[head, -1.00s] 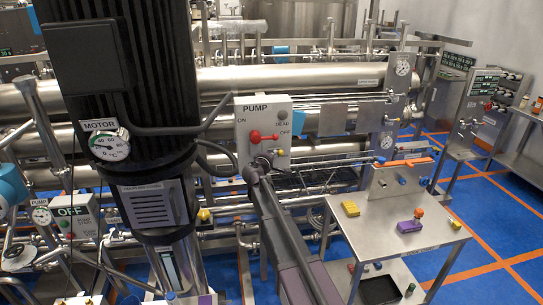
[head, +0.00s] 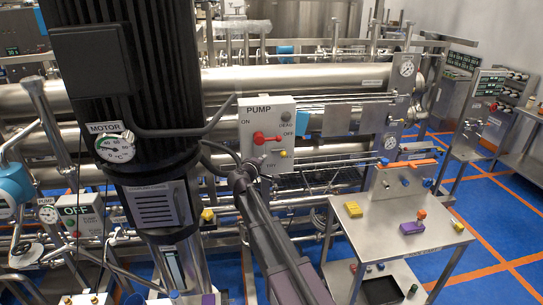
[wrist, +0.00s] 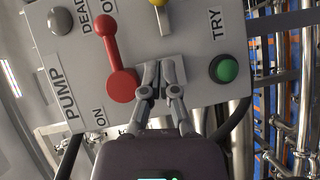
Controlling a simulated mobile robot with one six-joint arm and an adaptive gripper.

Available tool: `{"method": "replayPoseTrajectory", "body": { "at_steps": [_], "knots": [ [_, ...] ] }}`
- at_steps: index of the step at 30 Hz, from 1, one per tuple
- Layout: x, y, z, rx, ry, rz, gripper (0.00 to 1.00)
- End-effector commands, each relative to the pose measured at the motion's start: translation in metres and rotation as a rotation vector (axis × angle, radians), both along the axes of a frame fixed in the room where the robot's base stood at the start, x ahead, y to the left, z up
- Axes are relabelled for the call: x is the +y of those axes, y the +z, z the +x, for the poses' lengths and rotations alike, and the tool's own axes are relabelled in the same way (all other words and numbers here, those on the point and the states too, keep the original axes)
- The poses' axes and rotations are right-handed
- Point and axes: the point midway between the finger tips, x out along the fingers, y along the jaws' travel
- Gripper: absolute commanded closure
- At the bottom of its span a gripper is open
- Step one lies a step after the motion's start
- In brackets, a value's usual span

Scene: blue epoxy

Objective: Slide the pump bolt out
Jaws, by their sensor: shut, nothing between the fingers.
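The pump panel (head: 251,121) is a light grey box marked PUMP; it fills much of the wrist view (wrist: 194,99). The pump bolt appears to be the yellow-ended piece (head: 283,154) right of the lever; its metal shank and yellow end (wrist: 159,3) are cut by the top edge of the wrist view. The red lever (head: 266,138) points away from ON towards the OFF side; its pivot and arm also show in the wrist view (wrist: 121,85). My gripper (wrist: 161,74) is shut and empty in front of the panel face, between lever pivot and green button, apart from the bolt.
A green TRY button (wrist: 224,68) lies right of the fingers, and a grey button (wrist: 60,21) sits at upper left. The black motor (head: 125,70) stands close on the left. A steel table (head: 400,236) with yellow and purple blocks stands at right.

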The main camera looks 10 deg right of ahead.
Motion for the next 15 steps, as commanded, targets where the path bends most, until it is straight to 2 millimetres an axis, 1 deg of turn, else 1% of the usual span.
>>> {"method": "replayPoseTrajectory", "body": {
  "at_steps": [1,6,10,15],
  "knots": [
    [0.004,0.003,-0.011,0.000,0.001,0.000,1.00],
    [0.017,0.006,-0.033,0.000,0.000,0.000,1.00],
    [0.024,0.008,-0.044,0.000,0.000,0.000,1.00],
    [0.029,0.008,-0.052,0.000,-0.002,0.000,1.00]
  ]
}}
